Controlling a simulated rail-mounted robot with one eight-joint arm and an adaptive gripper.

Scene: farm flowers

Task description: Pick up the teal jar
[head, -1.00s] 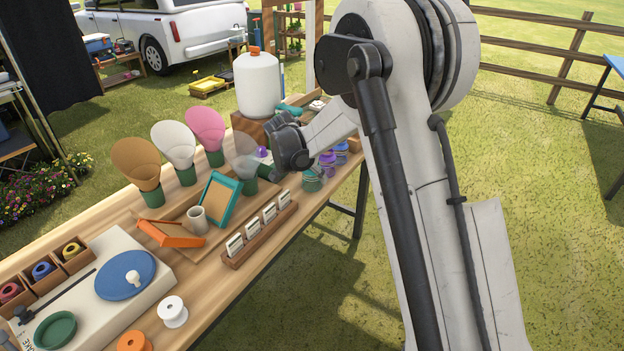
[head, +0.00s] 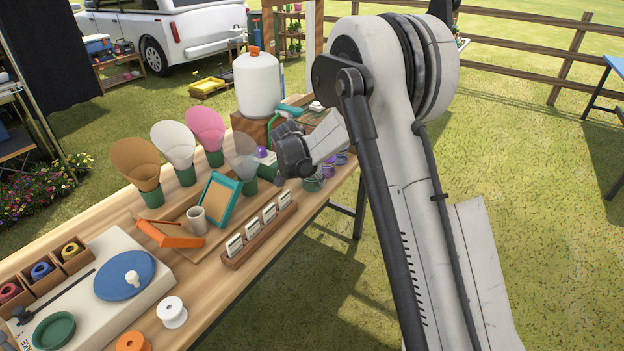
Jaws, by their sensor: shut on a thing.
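The teal jar (head: 313,184) is at the right front edge of the long wooden table, partly covered by my gripper. My gripper (head: 302,173) reaches in from the right, its dark wrist just above and left of the jar. It is shut on the jar, though its fingertips are mostly hidden. I cannot tell whether the jar touches the table.
Purple jars (head: 328,170) stand close behind the teal jar. A wooden rack of white cards (head: 260,234), a teal frame (head: 219,199) and paper cones (head: 204,131) stand to the left. A white tank (head: 258,84) stands behind. Grass lies right of the table.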

